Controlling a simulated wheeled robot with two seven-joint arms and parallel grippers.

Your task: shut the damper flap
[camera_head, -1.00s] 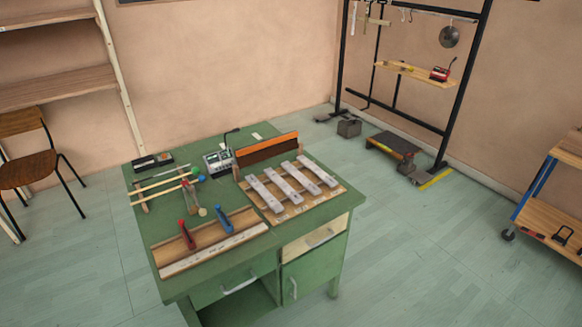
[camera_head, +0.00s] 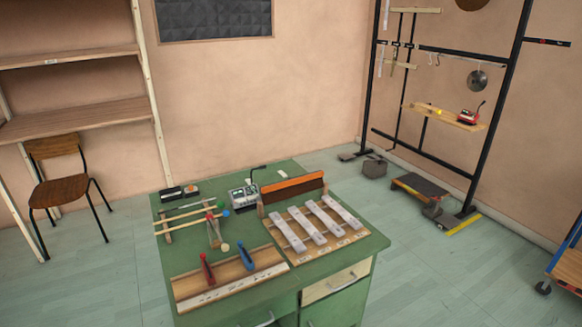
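What looks like the damper flap (camera_head: 292,188) is a long board with an orange top edge and a dark brown face. It stands raised along the back of a wooden bar instrument (camera_head: 318,256) on the green desk. Several pale metal bars (camera_head: 328,217) lie across the instrument in front of the flap, uncovered by it. A small wooden post (camera_head: 260,209) stands at the flap's left end. Neither of my grippers is in view.
The green desk (camera_head: 245,289) also holds mallets on a rack (camera_head: 190,217), a grey meter box (camera_head: 243,198) and a wooden tray (camera_head: 230,278) with red and blue handles. A chair (camera_head: 60,190) stands left, a black frame (camera_head: 507,100) right.

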